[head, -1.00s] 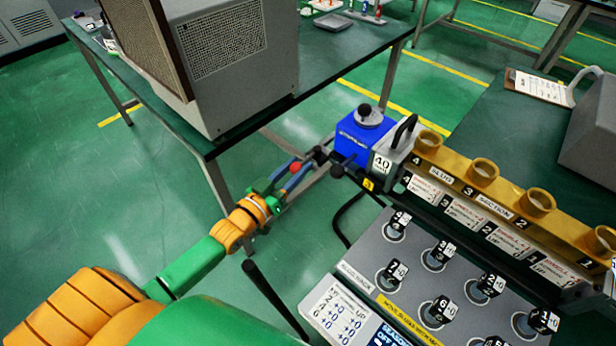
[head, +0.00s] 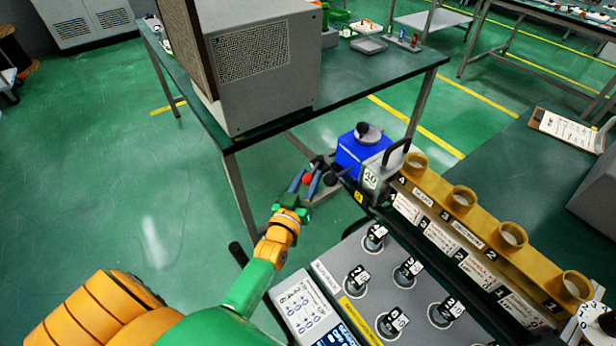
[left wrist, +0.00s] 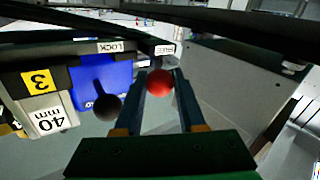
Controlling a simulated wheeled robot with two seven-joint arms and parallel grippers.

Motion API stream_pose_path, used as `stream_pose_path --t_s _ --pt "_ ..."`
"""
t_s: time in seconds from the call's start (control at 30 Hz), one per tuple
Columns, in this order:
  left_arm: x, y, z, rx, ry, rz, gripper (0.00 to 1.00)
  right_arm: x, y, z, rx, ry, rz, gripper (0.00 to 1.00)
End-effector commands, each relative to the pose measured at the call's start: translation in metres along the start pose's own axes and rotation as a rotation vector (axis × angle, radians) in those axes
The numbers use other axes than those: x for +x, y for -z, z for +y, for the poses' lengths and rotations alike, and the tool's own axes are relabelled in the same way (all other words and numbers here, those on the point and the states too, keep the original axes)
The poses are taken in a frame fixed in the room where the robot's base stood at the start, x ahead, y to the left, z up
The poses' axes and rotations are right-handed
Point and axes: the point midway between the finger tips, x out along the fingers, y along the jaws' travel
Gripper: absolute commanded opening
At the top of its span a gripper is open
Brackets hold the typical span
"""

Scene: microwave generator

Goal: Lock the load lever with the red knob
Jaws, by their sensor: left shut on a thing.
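The red knob (head: 307,179) is a small ball left of the blue block (head: 360,152). It also shows in the left wrist view (left wrist: 159,84), between the two fingertips. My left gripper (head: 308,180) is shut on it. In the left wrist view the knob lies just below the FREE label (left wrist: 165,49), to the right of the LOCK label (left wrist: 117,46). The lever's bar behind the knob is mostly hidden by the fingers and the dark rail. My right gripper is not in view.
A black ball (left wrist: 108,107) hangs left of my fingers, in front of the blue block. A grey block marked 40 mm (left wrist: 47,118) stands beside it. A yellow rail with rings (head: 430,190) and a panel of black dials (head: 390,275) lie to the right. A table (head: 235,150) carries a grey box.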

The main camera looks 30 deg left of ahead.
Motion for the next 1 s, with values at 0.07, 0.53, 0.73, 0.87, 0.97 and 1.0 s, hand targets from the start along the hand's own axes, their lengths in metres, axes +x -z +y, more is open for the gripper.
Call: stream_pose_path --t_s 0.07,0.53,0.73,0.87,0.97,1.0 --pt "0.001 0.004 0.001 0.0 0.003 0.01 0.0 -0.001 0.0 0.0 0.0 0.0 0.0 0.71" --pt "0.001 0.003 0.001 0.0 0.004 0.008 0.69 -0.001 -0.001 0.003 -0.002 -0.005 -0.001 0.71" --pt "0.0 0.001 0.001 0.0 0.004 0.004 0.69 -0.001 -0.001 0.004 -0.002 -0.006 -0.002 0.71" --pt "-0.006 0.001 0.001 0.0 0.004 0.002 0.69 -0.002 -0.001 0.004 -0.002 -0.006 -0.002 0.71" --pt "-0.026 0.001 0.001 0.0 0.005 0.0 0.69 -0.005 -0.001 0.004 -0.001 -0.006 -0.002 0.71" --pt "-0.036 0.0 0.001 0.0 0.005 0.0 0.69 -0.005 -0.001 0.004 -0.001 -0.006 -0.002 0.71"
